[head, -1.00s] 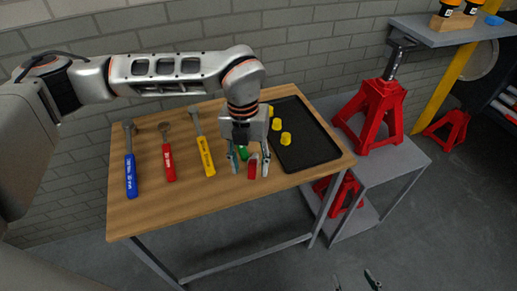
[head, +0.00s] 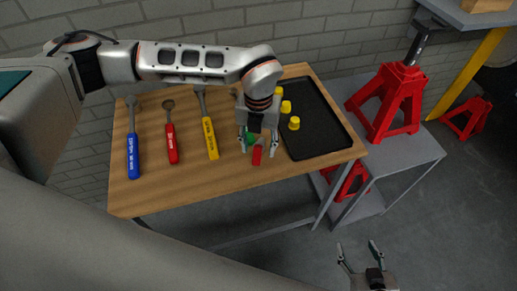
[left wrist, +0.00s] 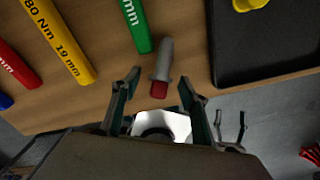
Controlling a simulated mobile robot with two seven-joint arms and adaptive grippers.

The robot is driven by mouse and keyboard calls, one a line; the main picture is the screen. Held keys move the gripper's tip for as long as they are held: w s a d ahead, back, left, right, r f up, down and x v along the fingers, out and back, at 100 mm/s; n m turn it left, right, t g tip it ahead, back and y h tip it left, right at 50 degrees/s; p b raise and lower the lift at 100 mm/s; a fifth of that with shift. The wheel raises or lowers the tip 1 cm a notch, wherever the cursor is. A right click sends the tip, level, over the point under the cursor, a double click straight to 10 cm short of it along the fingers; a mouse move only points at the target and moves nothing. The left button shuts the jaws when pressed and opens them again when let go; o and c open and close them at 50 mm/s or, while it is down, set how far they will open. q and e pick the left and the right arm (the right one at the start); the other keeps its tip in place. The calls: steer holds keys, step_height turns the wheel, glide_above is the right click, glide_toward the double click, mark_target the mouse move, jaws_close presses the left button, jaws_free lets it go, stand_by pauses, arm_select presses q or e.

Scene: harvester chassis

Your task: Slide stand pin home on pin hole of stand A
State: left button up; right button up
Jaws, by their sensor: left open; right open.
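The stand pin, a grey rod with a red end (head: 257,156), lies on the wooden table near its front edge. In the left wrist view its grey shaft (left wrist: 165,55) points away and its red end faces me. My left gripper (head: 258,150) is open above the pin, with one finger on each side; the left wrist view also shows its spread fingers (left wrist: 160,80). My right gripper (head: 360,250) is open and empty, low in front of the table. A red jack stand (head: 391,98) stands on the grey cart at right; I cannot make out its pin hole or label.
Blue (head: 133,156), red (head: 171,144) and yellow (head: 209,138) handled wrenches lie left of the pin. A green handle (left wrist: 135,25) lies close beside it. A black tray (head: 318,135) with yellow caps (head: 294,123) is at right. More red stands (head: 468,117) sit lower down.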

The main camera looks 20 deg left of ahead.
arm_select(q)
steer(key=shift+f, duration=0.3)
jaws_close()
steer(key=shift+w+r, duration=0.1)
steer(key=shift+r, duration=0.05)
